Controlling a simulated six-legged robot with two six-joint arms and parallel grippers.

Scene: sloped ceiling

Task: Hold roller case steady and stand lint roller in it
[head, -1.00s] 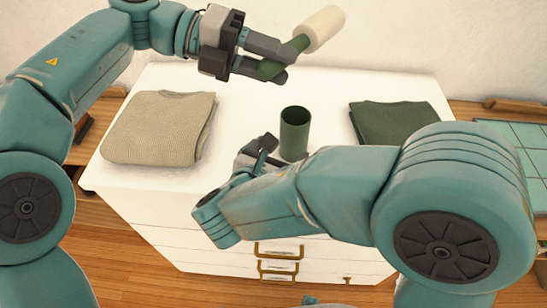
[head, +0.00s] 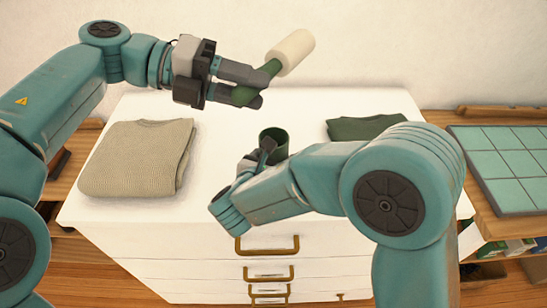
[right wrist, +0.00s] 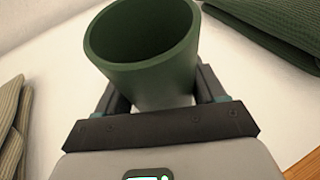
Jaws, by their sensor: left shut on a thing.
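The roller case, a dark green open-topped cup (head: 276,136), stands upright on the white dresser top (head: 240,108). It fills the right wrist view's upper middle (right wrist: 148,50), and its mouth looks empty. My right gripper (right wrist: 160,95) has a finger on each side of the case low down; whether they press on it I cannot tell. In the head view my right forearm hides the case's lower part. My left gripper (head: 255,88) is shut on the green handle of the lint roller (head: 292,53). It holds the roller tilted, white end up and right, above and behind the case.
A folded beige sweater (head: 138,158) lies on the dresser's left. A folded dark green cloth (head: 365,127) lies right of the case, partly behind my right arm. A green tiled board (head: 505,165) is on the wooden shelf at right.

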